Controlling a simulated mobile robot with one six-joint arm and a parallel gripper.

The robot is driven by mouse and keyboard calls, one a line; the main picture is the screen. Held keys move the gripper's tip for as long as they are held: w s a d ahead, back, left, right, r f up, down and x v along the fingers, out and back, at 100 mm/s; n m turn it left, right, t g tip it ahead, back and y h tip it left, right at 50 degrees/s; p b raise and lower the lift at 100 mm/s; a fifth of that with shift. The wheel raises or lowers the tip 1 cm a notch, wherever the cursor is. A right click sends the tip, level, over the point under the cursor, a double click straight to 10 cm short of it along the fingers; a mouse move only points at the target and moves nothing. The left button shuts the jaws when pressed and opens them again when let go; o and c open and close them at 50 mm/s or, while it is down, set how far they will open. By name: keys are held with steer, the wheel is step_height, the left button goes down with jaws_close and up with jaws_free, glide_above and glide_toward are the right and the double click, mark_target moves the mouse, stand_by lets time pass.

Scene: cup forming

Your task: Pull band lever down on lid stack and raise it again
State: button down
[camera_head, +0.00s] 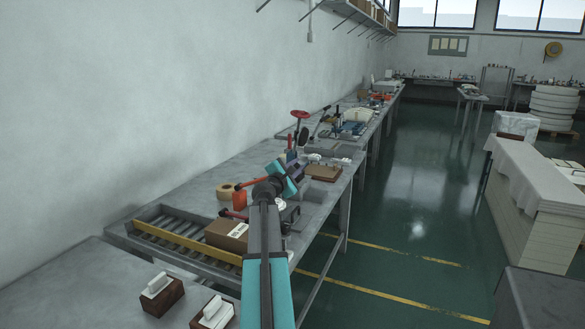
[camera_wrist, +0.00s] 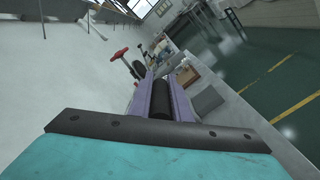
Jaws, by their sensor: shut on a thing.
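My gripper (camera_head: 297,171) reaches over the workbench in the head view, its purple jaws beyond the teal wrist. In the wrist view the two purple fingers of my gripper (camera_wrist: 163,82) lie either side of a dark round bar (camera_wrist: 160,104). The bar looks like the handle of the band lever, and my gripper is shut on it. My arm and the jaws hide the rest of the lever and its pivot in the head view. I cannot make out the lid stack clearly.
A brown box (camera_head: 323,173) is to the right. The aisle floor (camera_head: 410,215) is clear.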

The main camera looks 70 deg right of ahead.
steer(key=shift+m, duration=0.5)
steer(key=shift+s+f+b, duration=0.35)
steer(key=shift+f+b, duration=0.4)
steer(key=shift+f, duration=0.15)
steer(key=shift+s+f+b, duration=0.35)
steer(key=shift+f+b, duration=0.35)
steer(key=shift+f, duration=0.25)
steer(key=shift+s+f+b, duration=0.35)
steer(key=shift+f+b, duration=0.4)
steer(key=shift+f, duration=0.15)
steer(key=c, duration=1.6)
jaws_free()
steer(key=shift+c, duration=0.2)
steer(key=shift+a, duration=0.1)
steer(key=shift+a, duration=6.85)
steer(key=shift+c, duration=0.2)
